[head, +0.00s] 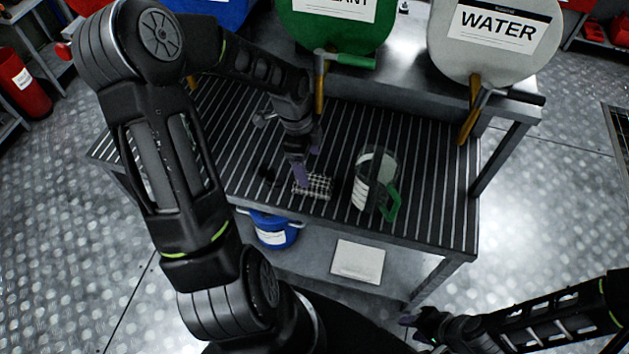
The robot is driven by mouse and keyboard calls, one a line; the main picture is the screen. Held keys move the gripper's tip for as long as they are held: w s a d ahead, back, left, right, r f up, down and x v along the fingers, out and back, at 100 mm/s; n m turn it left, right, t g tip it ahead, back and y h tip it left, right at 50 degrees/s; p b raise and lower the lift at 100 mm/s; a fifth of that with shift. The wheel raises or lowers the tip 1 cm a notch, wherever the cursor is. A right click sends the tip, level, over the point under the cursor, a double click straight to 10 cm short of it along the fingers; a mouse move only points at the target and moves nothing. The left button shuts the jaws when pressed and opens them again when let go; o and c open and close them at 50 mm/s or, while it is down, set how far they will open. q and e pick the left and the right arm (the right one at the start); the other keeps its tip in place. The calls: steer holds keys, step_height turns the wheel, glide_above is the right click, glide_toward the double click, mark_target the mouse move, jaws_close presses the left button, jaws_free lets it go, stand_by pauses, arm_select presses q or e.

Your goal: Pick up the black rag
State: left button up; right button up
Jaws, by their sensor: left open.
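A small black-and-white checked rag (319,187) lies on the slatted bench top, near its front edge. It is the only cloth I see. My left gripper (303,172) points down at the rag's upper left side, with its purple fingertips just over or against it. It is open. I cannot tell whether any cloth is between the fingers. My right gripper (410,321) is low at the right, away from the bench, and its finger opening cannot be made out.
A clear jug with a green handle (392,204) stands right of the rag. Drums labelled WATER (480,55) and green (335,32) have taps overhanging the bench (440,225). A blue bucket (273,232) and a white sheet (357,261) are below.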

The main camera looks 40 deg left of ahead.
mark_target(312, 179)
arm_select(q)
steer(key=shift+d+f, duration=0.2)
steer(key=shift+f, duration=1)
steer(key=shift+f, duration=0.1)
steer(key=f, duration=0.5)
steer(key=shift+w+d+p, duration=0.1)
steer(key=shift+d+p, duration=0.25)
steer(key=shift+p, duration=0.05)
steer(key=shift+c, duration=0.5)
steer(key=c, duration=1.4)
